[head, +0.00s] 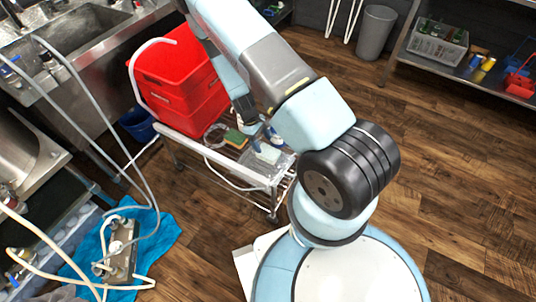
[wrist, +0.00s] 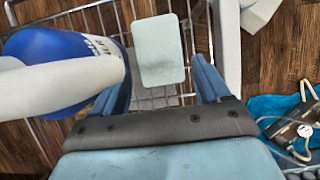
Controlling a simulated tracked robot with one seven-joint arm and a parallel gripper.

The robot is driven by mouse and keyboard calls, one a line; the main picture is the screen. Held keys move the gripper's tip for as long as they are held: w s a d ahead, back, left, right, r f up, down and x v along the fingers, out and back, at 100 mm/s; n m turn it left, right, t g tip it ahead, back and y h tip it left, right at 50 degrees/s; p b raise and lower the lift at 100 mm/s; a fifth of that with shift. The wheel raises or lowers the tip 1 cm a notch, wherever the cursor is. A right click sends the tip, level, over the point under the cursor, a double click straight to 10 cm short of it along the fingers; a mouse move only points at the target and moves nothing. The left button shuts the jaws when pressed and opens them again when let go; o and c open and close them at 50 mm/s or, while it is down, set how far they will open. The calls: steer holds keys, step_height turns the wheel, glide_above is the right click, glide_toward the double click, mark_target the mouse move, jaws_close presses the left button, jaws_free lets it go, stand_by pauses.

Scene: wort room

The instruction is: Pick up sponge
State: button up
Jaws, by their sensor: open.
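A pale, pad-like block (wrist: 159,50) with rounded corners lies on the wire shelf of the cart. It also shows in the head view (head: 268,154), and I cannot tell its material. A green and tan sponge-like pad (head: 236,138) lies on the same cart, left of the pale block, in the head view. My gripper (wrist: 160,72) is open and empty, its two blue fingers on either side of the pale block in the wrist picture. In the head view my gripper (head: 265,131) hangs just above the cart. I cannot tell the exact gap to the block.
The wire cart (head: 225,174) also carries red crates (head: 178,75). A blue bottle (wrist: 38,45) and a thick white tube-like part (wrist: 60,88) lie close to my left finger in the wrist view.

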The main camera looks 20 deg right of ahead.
mark_target(267, 151)
steer(key=shift+x, duration=2.6)
steer(key=shift+d+f, duration=0.1)
steer(key=shift+f, duration=0.05)
steer(key=shift+f, duration=0.25)
steer(key=shift+c, duration=0.3)
steer(key=c, duration=0.6)
